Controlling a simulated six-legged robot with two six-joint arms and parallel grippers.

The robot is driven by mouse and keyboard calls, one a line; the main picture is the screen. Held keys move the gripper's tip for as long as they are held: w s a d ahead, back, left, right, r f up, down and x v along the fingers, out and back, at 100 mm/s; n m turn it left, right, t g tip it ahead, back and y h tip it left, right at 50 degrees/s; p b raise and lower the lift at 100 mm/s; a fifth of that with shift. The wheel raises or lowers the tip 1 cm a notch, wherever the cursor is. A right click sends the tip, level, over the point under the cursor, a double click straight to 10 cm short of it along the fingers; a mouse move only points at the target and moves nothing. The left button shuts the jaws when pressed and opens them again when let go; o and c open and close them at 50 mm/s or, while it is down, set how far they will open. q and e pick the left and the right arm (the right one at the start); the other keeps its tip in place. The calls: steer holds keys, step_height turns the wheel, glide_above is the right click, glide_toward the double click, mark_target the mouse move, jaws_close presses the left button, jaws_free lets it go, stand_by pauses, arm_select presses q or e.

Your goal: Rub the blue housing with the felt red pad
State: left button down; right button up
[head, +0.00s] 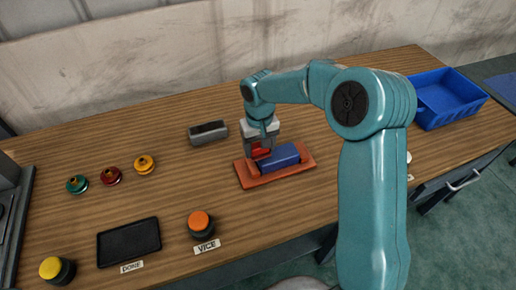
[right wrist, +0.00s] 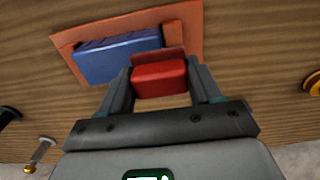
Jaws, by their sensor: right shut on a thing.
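The blue housing (head: 280,158) lies on an orange-brown board (head: 270,179) in the middle of the table. It also shows in the right wrist view (right wrist: 118,57), on the board (right wrist: 188,30). The felt red pad (right wrist: 160,78) is between the fingers of my right gripper (right wrist: 160,88), which is shut on it. In the head view the red pad (head: 260,153) is at the housing's left end. Whether it touches the housing I cannot tell. My left gripper is not in view.
A grey block (head: 208,133) stands behind the board. Green (head: 77,184), dark red (head: 110,176) and yellow (head: 144,164) knobs stand at left. A black tray (head: 129,242), an orange button (head: 200,223) and a yellow button (head: 57,269) are in front. A blue crate (head: 447,98) is at right.

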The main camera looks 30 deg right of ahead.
step_height(320, 180, up, 3)
steer(key=shift+r+p, duration=0.15)
steer(key=shift+p, duration=0.85)
steer(key=shift+d+r+p, duration=0.1)
steer(key=shift+r+p, duration=0.4)
steer(key=shift+r, duration=0.6)
